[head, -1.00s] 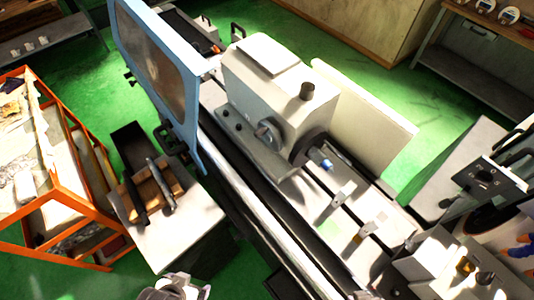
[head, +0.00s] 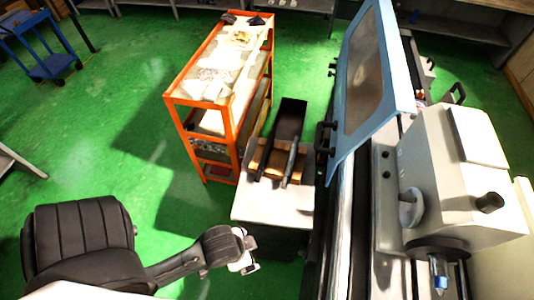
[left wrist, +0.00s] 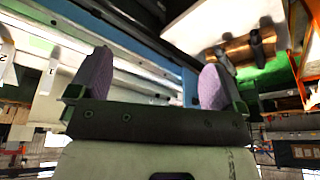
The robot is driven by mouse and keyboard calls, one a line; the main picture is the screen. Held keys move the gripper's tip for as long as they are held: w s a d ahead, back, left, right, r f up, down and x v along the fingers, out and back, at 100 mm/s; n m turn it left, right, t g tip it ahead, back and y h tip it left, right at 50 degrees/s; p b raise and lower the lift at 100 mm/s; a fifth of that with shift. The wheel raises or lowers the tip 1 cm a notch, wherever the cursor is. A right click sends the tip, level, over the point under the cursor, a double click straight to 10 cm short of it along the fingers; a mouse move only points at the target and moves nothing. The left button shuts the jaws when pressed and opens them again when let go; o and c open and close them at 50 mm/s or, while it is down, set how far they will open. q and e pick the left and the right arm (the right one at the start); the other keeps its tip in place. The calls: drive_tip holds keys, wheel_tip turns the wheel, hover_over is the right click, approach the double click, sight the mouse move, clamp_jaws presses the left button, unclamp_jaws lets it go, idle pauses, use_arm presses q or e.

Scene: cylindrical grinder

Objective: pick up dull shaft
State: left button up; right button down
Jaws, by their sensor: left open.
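Two dark shafts lie side by side across a wooden rest on a pale table: the left shaft (head: 267,160) and the right shaft (head: 290,164). I cannot tell which is the dull shaft. In the left wrist view the shafts show at upper right, one darker shaft (left wrist: 257,45) and one beside it (left wrist: 224,58). My left gripper (head: 246,262) is in front of the table, apart from the shafts. In the left wrist view its two fingers (left wrist: 153,84) stand wide apart with nothing between them. My right gripper is out of view.
The pale table (head: 262,208) also carries a black tray (head: 291,115) behind the shafts. An orange rack (head: 230,130) stands left of it. The grinder (head: 450,165) with its blue-framed guard (head: 365,75) is close on the right.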

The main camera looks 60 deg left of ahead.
use_arm(q)
drive_tip(key=shift+d, duration=0.1)
drive_tip(key=c, duration=0.3)
drive_tip(key=shift+c, duration=1.2)
